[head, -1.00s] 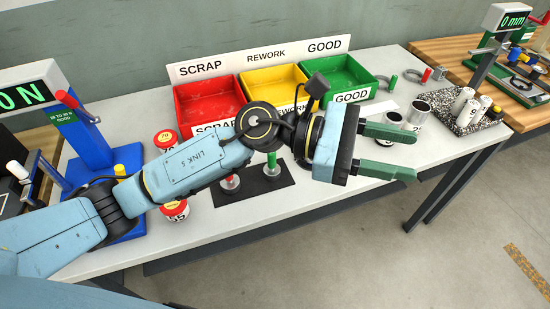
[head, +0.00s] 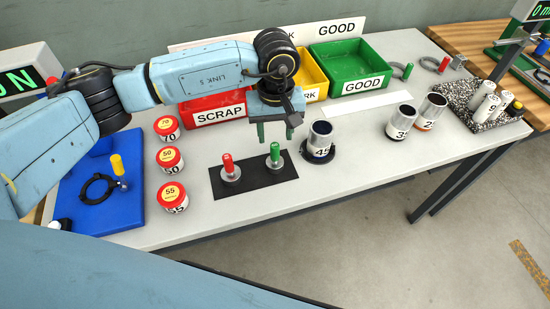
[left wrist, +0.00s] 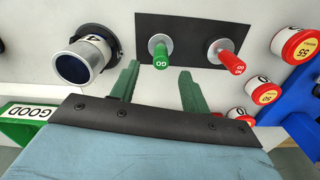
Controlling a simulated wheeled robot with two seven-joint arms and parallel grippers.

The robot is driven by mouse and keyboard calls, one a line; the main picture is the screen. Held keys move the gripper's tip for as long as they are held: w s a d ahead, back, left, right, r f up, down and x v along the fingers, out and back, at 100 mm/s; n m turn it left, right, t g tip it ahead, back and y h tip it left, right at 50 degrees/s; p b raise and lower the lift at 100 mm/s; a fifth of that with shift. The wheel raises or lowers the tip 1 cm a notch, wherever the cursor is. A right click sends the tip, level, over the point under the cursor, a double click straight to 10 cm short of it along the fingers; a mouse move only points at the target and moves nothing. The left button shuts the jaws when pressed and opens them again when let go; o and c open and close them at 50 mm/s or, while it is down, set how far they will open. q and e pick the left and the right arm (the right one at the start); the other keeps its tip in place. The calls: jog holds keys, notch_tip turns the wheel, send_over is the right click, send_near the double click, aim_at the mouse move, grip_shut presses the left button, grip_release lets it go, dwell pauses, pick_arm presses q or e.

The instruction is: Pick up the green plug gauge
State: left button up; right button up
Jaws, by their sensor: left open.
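The green plug gauge (head: 275,153) stands upright on a black mat (head: 254,181), its green handle up and a metal disc at its base. In the left wrist view the green plug gauge (left wrist: 160,55) lies just beyond the fingertips, roughly between their lines. A red plug gauge (head: 228,166) stands on the same mat to its left; it also shows in the left wrist view (left wrist: 230,60). My left gripper (head: 277,143) is open and empty, pointing down, above and behind the green gauge. It also shows in the left wrist view (left wrist: 158,85). My right gripper is not in view.
A metal cylinder (head: 320,140) in a black ring stands close right of the mat. Several red-lidded cans (head: 172,195) stand left. Red (head: 208,112), yellow (head: 311,77) and green (head: 352,63) bins stand behind. Two more cylinders (head: 400,122) stand right. The front table strip is clear.

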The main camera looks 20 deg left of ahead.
aim_at(275, 145)
pick_arm(q)
notch_tip(275, 145, down, 7)
jog(key=shift+s+f+p, duration=0.1)
jog(key=shift+f+p, duration=0.05)
jog(key=shift+p, duration=0.25)
grip_shut()
